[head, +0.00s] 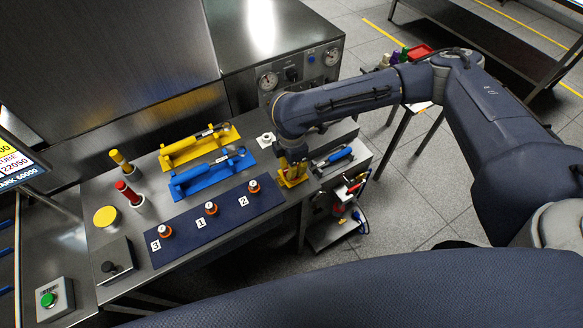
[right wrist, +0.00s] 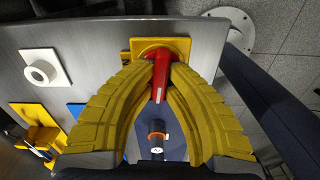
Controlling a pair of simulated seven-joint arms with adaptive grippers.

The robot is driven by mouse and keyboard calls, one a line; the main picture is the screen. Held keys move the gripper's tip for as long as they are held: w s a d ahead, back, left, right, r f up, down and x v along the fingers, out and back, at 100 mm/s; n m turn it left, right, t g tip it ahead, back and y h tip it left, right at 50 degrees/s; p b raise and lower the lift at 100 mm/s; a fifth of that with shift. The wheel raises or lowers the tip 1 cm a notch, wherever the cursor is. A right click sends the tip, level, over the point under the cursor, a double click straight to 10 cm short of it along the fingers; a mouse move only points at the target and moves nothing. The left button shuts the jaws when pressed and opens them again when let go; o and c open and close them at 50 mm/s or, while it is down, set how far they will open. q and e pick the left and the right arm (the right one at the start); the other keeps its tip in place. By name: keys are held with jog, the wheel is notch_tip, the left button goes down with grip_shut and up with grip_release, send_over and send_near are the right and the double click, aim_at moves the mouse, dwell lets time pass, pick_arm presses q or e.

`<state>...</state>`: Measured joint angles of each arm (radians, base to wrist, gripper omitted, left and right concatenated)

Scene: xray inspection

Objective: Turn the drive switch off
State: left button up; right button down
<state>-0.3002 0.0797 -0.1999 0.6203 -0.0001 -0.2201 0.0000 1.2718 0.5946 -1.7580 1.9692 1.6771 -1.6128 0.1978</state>
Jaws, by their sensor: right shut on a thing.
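The drive switch seems to be the red handle (right wrist: 161,72) on a square yellow plate (right wrist: 184,44) in the right wrist view. My right gripper's yellow fingers (right wrist: 164,62) close around the handle from both sides, near its plate. The handle's free end points toward the bottom of that view. In the head view the right gripper (head: 292,178) is low over the right end of the bench, and its fingers and wrist hide the switch. My left gripper is not in view.
A navy mat (head: 229,214) with several orange-and-white pieces lies left of the right gripper. Blue (head: 205,176) and yellow (head: 190,150) fixtures stand behind it. Another small blue-handled fixture (head: 335,157) is close on the right.

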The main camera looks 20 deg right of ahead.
jog(key=shift+n, duration=0.7)
jog(key=c, duration=1.4)
grip_release()
jog(key=shift+r, duration=0.1)
notch_tip(320, 180, up, 12)
